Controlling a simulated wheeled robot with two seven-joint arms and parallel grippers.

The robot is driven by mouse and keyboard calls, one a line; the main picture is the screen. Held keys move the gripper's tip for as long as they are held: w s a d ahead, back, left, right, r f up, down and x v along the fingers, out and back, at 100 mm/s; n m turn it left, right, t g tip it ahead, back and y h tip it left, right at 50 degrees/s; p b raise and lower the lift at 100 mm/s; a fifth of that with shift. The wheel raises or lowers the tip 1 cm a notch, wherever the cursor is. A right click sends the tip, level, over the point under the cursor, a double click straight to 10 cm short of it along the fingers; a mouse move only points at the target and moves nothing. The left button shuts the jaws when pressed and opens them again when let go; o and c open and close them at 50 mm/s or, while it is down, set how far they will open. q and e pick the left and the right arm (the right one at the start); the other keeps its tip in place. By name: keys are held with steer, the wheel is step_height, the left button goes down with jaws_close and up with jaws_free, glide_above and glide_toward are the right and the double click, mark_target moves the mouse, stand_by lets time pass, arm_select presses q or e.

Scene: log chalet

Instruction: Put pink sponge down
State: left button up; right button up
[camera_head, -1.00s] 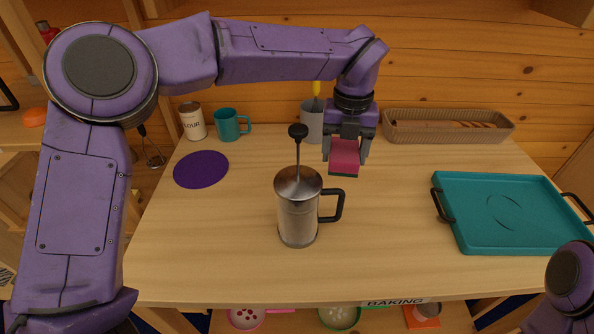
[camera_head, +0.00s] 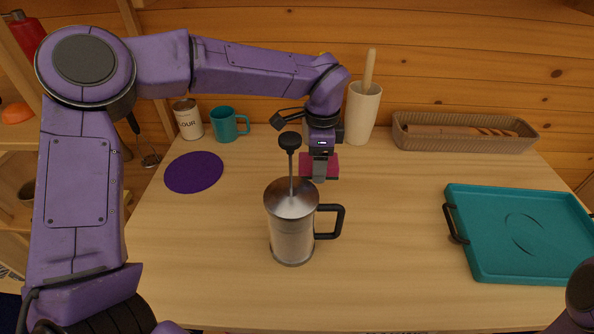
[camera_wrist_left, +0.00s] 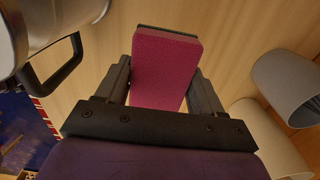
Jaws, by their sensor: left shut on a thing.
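The pink sponge (camera_head: 332,170) is in my left gripper (camera_head: 319,174), just behind the metal press pot on the table. In the left wrist view the sponge (camera_wrist_left: 166,68) sits between the two dark fingers, with a dark layer along its far edge. The fingers are shut on its sides. The sponge is low over the wooden table (camera_head: 385,225); I cannot tell whether it touches the top. Only a piece of my right arm shows at the lower right, and its gripper is out of view.
The press pot (camera_head: 291,228) stands close in front of the sponge. Behind are a white crock (camera_head: 361,112), a teal mug (camera_head: 224,125), a flour tin (camera_head: 188,120) and a bread basket (camera_head: 465,145). A purple mat (camera_head: 194,172) lies left, a teal tray (camera_head: 525,235) right. Table between pot and tray is clear.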

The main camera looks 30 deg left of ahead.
arm_select(q)
steer(key=w+a+f+p, duration=0.1)
steer(key=a+f, duration=0.3)
steer(key=w+a+f+p, duration=0.1)
steer(key=a+f, duration=0.1)
steer(key=shift+w+a+f+p, duration=0.25)
steer(key=shift+w+a+p, duration=0.1)
steer(key=f, duration=0.3)
steer(key=shift+w+a+f+p, duration=0.1)
steer(key=shift+a+f+p, duration=0.15)
steer(key=shift+f+p, duration=0.15)
steer(key=shift+f, duration=0.2)
steer(key=o, duration=1)
